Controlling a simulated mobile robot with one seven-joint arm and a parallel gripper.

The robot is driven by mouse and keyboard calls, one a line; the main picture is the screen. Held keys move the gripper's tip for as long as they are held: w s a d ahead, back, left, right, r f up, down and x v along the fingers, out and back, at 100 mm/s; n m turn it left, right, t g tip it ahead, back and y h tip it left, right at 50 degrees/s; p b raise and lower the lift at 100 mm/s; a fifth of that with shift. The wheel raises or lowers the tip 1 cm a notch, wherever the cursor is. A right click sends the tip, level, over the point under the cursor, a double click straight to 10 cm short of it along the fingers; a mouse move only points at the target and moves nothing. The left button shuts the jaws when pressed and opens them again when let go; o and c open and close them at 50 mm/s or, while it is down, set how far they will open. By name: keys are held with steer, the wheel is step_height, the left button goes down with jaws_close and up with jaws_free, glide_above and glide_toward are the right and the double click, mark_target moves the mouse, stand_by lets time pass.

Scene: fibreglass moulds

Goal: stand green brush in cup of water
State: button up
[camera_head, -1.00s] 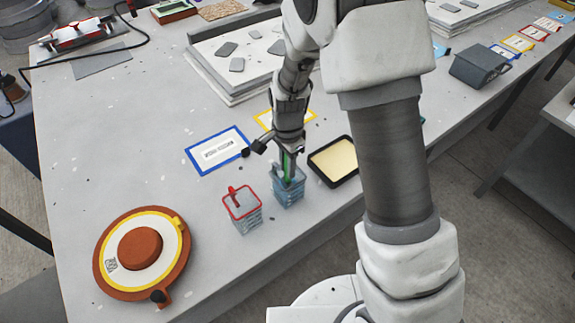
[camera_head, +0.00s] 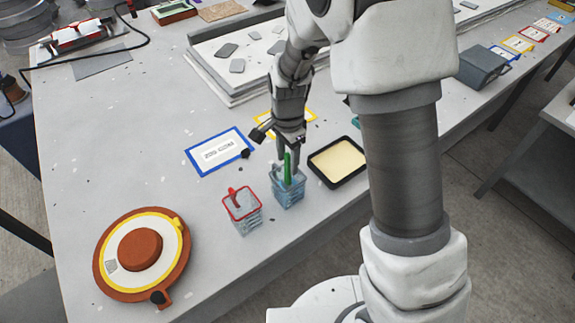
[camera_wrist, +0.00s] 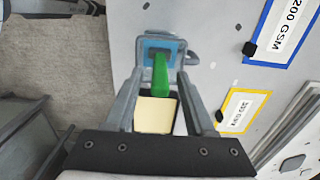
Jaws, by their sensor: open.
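The green brush (camera_head: 288,168) stands near upright in the blue-tinted cup (camera_head: 290,199), its handle rising above the rim. My gripper (camera_head: 287,156) is above the cup, pointing down, with its fingers open on either side of the handle. In the wrist view, the green brush (camera_wrist: 161,76) shows between the two spread fingers, with a gap on each side. The blue inside of the cup (camera_wrist: 152,46) shows beyond it. The brush's lower end is hidden in the cup.
A red-rimmed cup (camera_head: 243,215) holding something red stands just left of the blue cup. A black tray with a cream inside (camera_head: 337,161) lies to the right. A blue-framed card (camera_head: 219,151) lies behind. An orange round mould (camera_head: 140,252) is at front left.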

step_height(320, 180, up, 9)
steer(key=shift+f, duration=0.1)
steer(key=s+d+r+n+t, duration=0.2)
steer(key=s+d+r+n, duration=0.3)
steer(key=s, duration=0.4)
steer(key=s+d+r+n+t, duration=0.3)
steer(key=s+d+r+n, duration=0.3)
steer(key=s+r, duration=0.3)
steer(key=shift+s+d+r+t, duration=0.3)
steer(key=shift+s+d+r, duration=0.05)
steer(key=shift+d+r, duration=0.45)
